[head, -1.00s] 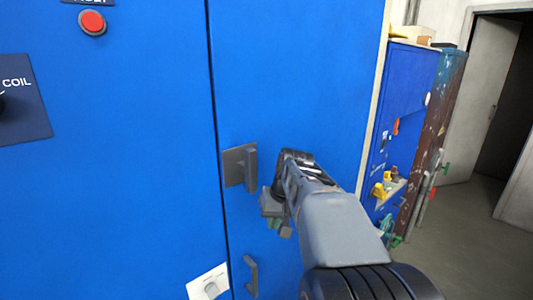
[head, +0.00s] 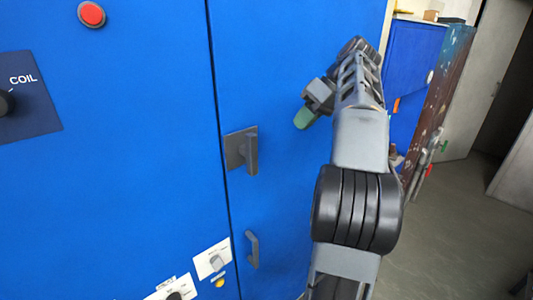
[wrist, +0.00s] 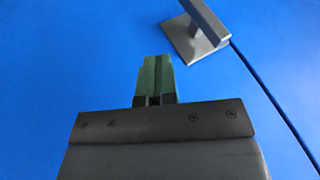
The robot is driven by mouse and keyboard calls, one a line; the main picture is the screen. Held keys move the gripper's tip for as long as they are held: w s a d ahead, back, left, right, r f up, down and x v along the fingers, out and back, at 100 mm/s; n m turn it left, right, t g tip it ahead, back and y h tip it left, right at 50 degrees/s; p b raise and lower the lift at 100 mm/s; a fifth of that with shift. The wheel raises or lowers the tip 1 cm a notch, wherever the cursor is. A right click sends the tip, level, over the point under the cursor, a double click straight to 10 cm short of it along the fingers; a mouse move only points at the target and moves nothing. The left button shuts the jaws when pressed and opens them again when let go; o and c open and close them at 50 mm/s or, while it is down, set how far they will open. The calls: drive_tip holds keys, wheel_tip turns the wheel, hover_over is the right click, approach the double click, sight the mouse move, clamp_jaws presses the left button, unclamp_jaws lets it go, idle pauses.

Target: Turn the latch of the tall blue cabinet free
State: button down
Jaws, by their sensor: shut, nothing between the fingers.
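The tall blue cabinet (head: 280,70) fills the left and middle of the head view. Its grey latch (head: 241,150) is a square plate with a raised lever, set beside the dark door seam; the lever stands about upright in the head view. The latch also shows at the top right of the wrist view (wrist: 200,32). My gripper (head: 304,118) is to the right of the latch and a little above it, apart from it. Its green fingertips (wrist: 155,78) are together with nothing between them, in front of the blue door.
A grey pull handle (head: 252,249) sits on the door below the latch. A red button (head: 91,14), a COIL knob panel (head: 28,98) and small white switch plates (head: 212,259) are on the left panel. A second blue cabinet (head: 412,75) stands at the right; the floor (head: 455,235) there is clear.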

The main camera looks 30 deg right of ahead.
sight(248, 152)
drive_tip(key=shift+f, duration=0.1)
drive_tip(key=w+a+f, duration=0.2)
drive_tip(key=a+f, duration=0.5)
drive_tip(key=a, duration=0.2)
drive_tip(key=shift+w+f, duration=0.4)
